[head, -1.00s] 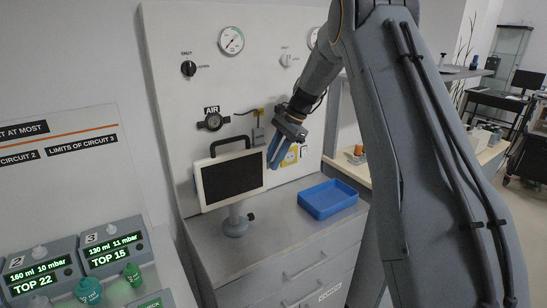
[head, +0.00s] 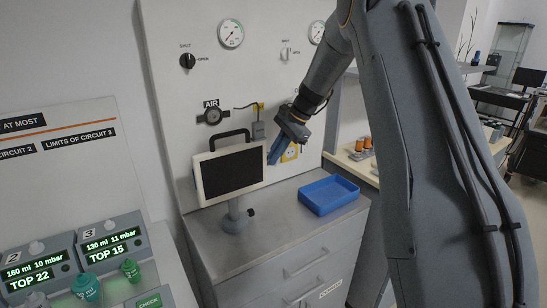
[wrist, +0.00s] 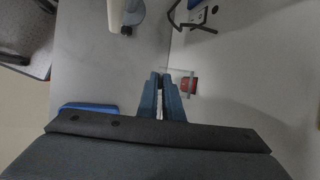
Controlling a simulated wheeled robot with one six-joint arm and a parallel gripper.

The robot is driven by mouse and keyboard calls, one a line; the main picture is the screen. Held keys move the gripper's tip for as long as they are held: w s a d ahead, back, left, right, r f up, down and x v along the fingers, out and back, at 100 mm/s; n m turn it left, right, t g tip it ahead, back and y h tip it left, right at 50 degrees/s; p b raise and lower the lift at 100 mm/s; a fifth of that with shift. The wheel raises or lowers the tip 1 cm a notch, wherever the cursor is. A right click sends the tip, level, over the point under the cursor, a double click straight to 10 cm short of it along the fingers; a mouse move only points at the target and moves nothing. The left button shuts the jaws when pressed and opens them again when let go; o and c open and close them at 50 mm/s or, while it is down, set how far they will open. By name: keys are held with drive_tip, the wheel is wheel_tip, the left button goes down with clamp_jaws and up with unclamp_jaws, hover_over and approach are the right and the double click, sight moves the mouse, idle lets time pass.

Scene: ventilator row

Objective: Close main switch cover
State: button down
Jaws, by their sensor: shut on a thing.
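The main switch shows as a yellow plate (head: 291,152) low on the wall panel in the head view, partly hidden by my gripper. In the wrist view its red switch (wrist: 189,85) sits just right of the fingertips. A clear, see-through cover (wrist: 178,70) shows faintly between the fingertips and the red switch, standing out from the panel. My gripper (head: 274,157) points down beside the plate. In the wrist view, my gripper (wrist: 161,78) has its blue fingers shut at the cover's outer edge. The exact grip and the cover's angle are hard to see.
A screen on a stand (head: 229,173) is left of my gripper on the grey cabinet top (head: 268,222). A blue tray (head: 328,195) lies to the right.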

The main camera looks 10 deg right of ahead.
wheel_tip(320, 180, down, 8)
drive_tip(key=w+n+t+y+b, duration=0.1)
drive_tip(key=t+b, duration=0.9)
drive_tip(key=b, duration=2.9)
drive_tip(key=n+y, duration=0.2)
drive_tip(key=y, duration=0.2)
drive_tip(key=shift+w+a+r, duration=0.15)
drive_tip(key=shift+a, duration=0.05)
drive_tip(key=shift+w+t+b, duration=0.1)
drive_tip(key=shift+t+b, duration=0.3)
drive_tip(key=shift+b, duration=0.8)
drive_tip(key=shift+a, duration=0.1)
drive_tip(key=c, duration=1.9)
unclamp_jaws()
drive_tip(key=shift+r, duration=0.1)
drive_tip(key=p+v, duration=0.1)
drive_tip(key=v, duration=0.6)
drive_tip(key=shift+s+d, duration=0.3)
drive_tip(key=shift+d, duration=0.05)
